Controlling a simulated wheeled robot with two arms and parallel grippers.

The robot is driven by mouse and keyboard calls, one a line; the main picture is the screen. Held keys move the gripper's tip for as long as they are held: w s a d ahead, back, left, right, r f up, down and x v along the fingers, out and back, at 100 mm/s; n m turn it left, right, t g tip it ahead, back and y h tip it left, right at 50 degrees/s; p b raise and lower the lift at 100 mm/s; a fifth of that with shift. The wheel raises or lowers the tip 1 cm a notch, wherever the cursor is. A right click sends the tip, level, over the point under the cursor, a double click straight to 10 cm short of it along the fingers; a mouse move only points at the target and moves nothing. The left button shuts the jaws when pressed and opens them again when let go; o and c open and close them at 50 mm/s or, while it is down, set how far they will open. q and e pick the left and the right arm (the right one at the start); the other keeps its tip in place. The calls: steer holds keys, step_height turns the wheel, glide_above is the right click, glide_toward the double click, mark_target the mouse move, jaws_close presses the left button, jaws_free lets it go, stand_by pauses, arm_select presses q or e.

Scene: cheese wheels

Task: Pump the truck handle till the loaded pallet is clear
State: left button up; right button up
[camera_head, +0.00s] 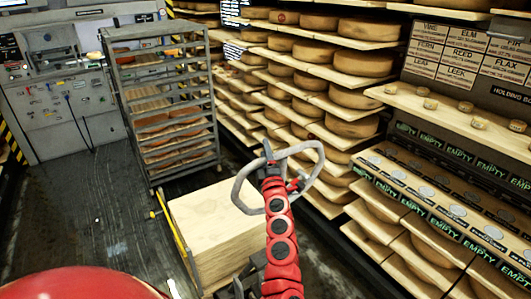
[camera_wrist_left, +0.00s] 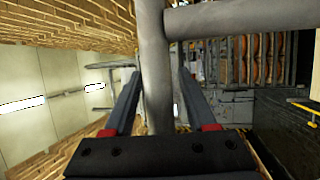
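The truck handle, a grey loop (camera_head: 316,165), stands in the middle of the head view. My left gripper (camera_head: 272,165) is at the loop, at the end of my red arm. In the left wrist view, a grey handle bar (camera_wrist_left: 153,60) runs between the two fingers of the gripper (camera_wrist_left: 158,85). The fingers stand apart on either side of it, with narrow gaps showing. A stack of pale boards (camera_head: 212,215) lies left of the handle, with a yellow bar (camera_head: 172,232) along its left side. The pallet's underside and the truck body are hidden. My right gripper is not visible.
A grey rack (camera_head: 158,42) with loaded shelves stands behind the boards. Tall shelves of cheese wheels (camera_head: 361,65) line the right side. A control panel (camera_head: 52,112) stands at the back left. Dark floor (camera_head: 85,215) at the left is clear.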

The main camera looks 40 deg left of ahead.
arm_select(q)
jaws_close()
stand_by(1.2)
